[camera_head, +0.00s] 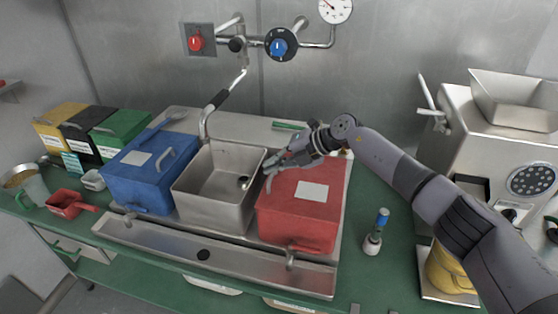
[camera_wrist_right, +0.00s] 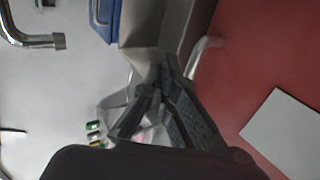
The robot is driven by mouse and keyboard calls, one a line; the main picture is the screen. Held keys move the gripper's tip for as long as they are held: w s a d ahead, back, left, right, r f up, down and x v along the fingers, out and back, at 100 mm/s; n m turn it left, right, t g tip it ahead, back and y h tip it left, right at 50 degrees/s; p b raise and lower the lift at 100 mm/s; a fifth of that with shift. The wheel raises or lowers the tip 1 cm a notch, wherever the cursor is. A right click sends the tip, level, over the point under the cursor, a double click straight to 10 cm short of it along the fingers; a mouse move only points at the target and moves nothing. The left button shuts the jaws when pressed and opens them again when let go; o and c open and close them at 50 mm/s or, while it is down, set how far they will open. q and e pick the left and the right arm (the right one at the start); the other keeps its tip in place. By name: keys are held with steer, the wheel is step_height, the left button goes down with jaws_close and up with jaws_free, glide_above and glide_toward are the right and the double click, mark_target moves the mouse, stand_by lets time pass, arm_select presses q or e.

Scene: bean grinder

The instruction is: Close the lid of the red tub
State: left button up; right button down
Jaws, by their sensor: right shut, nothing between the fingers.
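The red tub (camera_head: 297,225) stands right of the steel sink basin. Its red lid (camera_head: 318,188) lies flat over the top and carries a white label (camera_head: 311,191); it looks closed in the head view. My right gripper (camera_head: 270,182) is over the tub's back left corner, its fingers shut and empty. In the right wrist view the shut fingers (camera_wrist_right: 160,90) are beside the red lid (camera_wrist_right: 265,70) and near a pale curved handle (camera_wrist_right: 207,55). I cannot tell whether they touch it. My left gripper is not in view.
The steel basin (camera_head: 214,205) and blue tub (camera_head: 146,180) stand left of the red tub. A faucet (camera_head: 207,115) rises behind the basin. A small bottle (camera_head: 375,236) and the grinder (camera_head: 510,135) stand to the right.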

steer(key=shift+a+f, duration=0.3)
steer(key=shift+f, duration=0.35)
